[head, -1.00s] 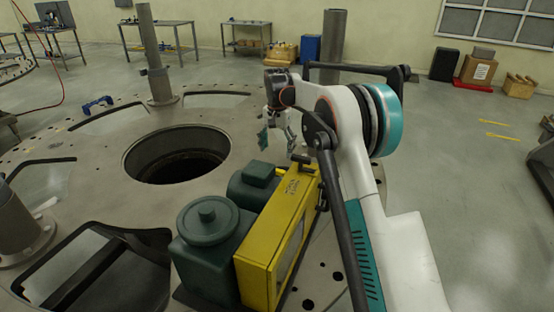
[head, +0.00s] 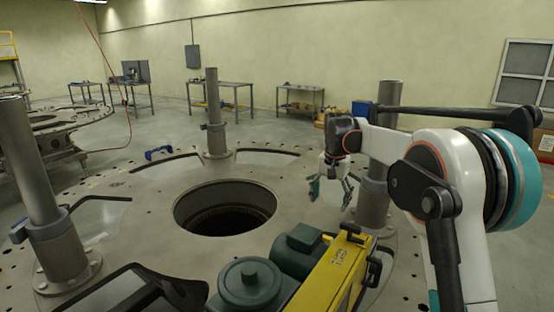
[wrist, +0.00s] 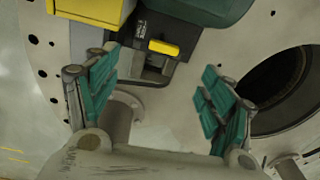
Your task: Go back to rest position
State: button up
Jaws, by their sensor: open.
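My gripper (head: 331,190) is open and empty, hanging above the turret plate (head: 150,200) to the right of its round central hole (head: 225,207). In the wrist view its teal-padded fingers (wrist: 160,100) are spread wide with nothing between them. Beyond them in that view are a small yellow handle (wrist: 164,47) and a dark block on the machine. The arm is bent, with its white and teal joint at the right of the head view.
A yellow housing (head: 337,275) and a green motor unit (head: 250,285) stand at the front. Posts rise from the plate, one (head: 212,115) at the back and one (head: 40,180) at left. A blue clamp-like item (head: 158,153) lies at the plate's far left. Workbenches (head: 220,87) line the wall.

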jog(key=s+r+n+t+b, duration=0.1)
jog(key=s+r+n+t, duration=0.15)
jog(key=s, duration=0.85)
jog(key=s+r+n+t+b, duration=0.15)
jog(key=s+r, duration=0.25)
jog(key=s, duration=0.7)
jog(key=s+f+n+t+b, duration=0.1)
jog(key=s+f, duration=0.4)
jog(key=s, duration=0.5)
jog(key=s+f+n+t+b, duration=0.1)
jog(key=s+f, duration=0.5)
jog(key=s, duration=0.4)
jog(key=shift+s+f, duration=0.3)
